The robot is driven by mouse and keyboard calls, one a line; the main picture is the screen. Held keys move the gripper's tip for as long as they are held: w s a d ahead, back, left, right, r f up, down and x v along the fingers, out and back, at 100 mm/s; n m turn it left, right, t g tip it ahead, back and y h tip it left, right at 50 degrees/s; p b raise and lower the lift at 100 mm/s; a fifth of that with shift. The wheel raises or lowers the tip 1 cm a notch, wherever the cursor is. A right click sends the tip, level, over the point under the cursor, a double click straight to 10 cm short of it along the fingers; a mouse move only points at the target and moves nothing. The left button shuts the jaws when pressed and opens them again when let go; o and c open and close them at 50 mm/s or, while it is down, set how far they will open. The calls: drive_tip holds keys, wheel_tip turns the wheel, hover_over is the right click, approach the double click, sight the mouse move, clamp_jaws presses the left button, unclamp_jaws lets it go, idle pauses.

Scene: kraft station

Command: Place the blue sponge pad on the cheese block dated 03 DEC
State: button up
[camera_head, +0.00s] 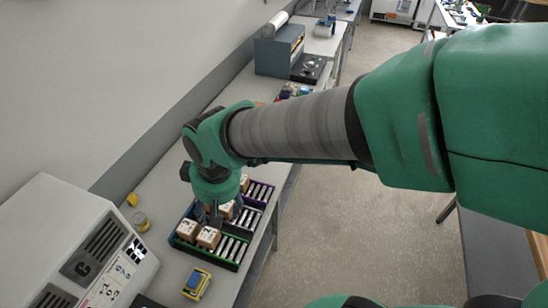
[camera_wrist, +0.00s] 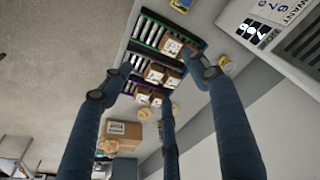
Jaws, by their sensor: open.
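Several light-brown blocks with white labels stand in slotted trays on the bench, such as a front block (camera_head: 208,237) in the head view and a block (camera_wrist: 172,47) in the wrist view. The labels are too small to read, so I cannot tell which is 03 DEC. A yellow item with a blue-grey top (camera_head: 197,283) lies on the bench in front of the trays; it may be the blue sponge pad. Its edge shows in the wrist view (camera_wrist: 181,4). My gripper (camera_head: 213,219) is above the trays, fingers spread and empty, also seen in the wrist view (camera_wrist: 160,88).
The green-edged front tray (camera_head: 222,262) has rows of slots beside the blocks. A grey machine (camera_head: 85,250) stands to the left. A yellow roll (camera_head: 140,221) and small yellow block (camera_head: 132,199) lie between. A cardboard box (camera_wrist: 123,130) is in the wrist view.

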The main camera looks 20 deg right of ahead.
drive_tip(key=s+d+r+m+t, duration=0.1)
drive_tip(key=s+d+r+m, duration=0.1)
drive_tip(key=s+d+r, duration=0.3)
drive_tip(key=s+d+r+m+t+h, duration=0.1)
drive_tip(key=s+d+r+m+t, duration=0.1)
drive_tip(key=d+r, duration=0.5)
drive_tip(key=s+d+m, duration=0.1)
drive_tip(key=s+d, duration=0.1)
drive_tip(key=d, duration=0.1)
drive_tip(key=shift+s+r, duration=0.35)
drive_tip(key=shift+r, duration=0.05)
wheel_tip(320, 180, down, 7)
drive_tip(key=b, duration=0.7)
